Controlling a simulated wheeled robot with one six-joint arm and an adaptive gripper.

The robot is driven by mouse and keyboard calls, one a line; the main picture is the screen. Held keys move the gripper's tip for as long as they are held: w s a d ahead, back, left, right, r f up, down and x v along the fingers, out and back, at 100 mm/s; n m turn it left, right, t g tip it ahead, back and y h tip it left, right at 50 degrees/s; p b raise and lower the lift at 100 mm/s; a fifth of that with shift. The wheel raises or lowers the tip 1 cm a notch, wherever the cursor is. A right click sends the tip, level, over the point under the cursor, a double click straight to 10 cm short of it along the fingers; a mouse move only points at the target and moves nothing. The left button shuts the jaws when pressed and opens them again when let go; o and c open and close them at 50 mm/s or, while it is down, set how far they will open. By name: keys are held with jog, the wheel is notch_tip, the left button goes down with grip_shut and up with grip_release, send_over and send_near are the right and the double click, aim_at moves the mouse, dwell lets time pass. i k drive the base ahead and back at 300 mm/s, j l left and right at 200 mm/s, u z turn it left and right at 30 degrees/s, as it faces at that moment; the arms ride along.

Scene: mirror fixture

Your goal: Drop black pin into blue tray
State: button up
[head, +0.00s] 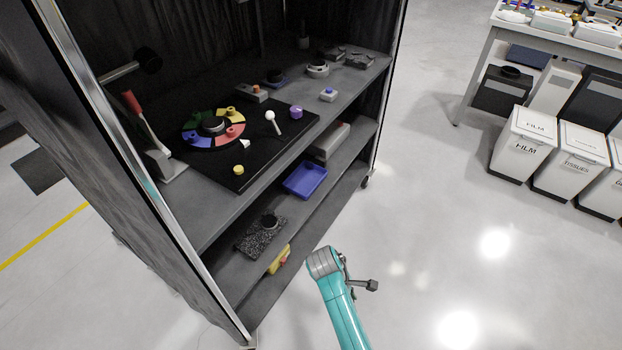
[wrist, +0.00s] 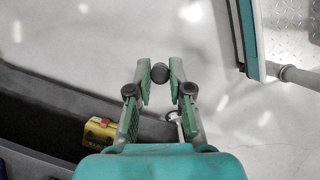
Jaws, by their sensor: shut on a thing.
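My gripper (wrist: 160,76) is shut on a dark round-ended piece, the black pin (wrist: 159,71), held between its fingertips in the wrist view. Only its rounded end shows clearly; the rest of its shape is hidden. In the head view my teal arm is in front of the shelf unit, and a small dark part sticks out to its right; I cannot tell whether that is the pin. The blue tray (head: 318,172) lies on the lower shelf, near its front edge, left of and beyond my arm. It looks empty. My gripper is apart from it, over the floor.
The upper shelf (head: 210,226) overhangs behind the tray. A metal post (head: 130,150) stands at left. Floor to the right is clear up to white bins (head: 523,148).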

aim_at(305, 181)
jog(key=i+l+u, duration=0.35)
jog(key=i, duration=0.25)
jog(key=i+l+u, duration=0.4)
jog(key=i, duration=0.15)
jog(key=i+l+u, duration=0.15)
jog(key=l, duration=0.15)
jog(key=i+l+u, duration=0.35)
jog(key=l, duration=0.25)
jog(key=i+l+u, duration=0.1)
jog(key=l, duration=0.55)
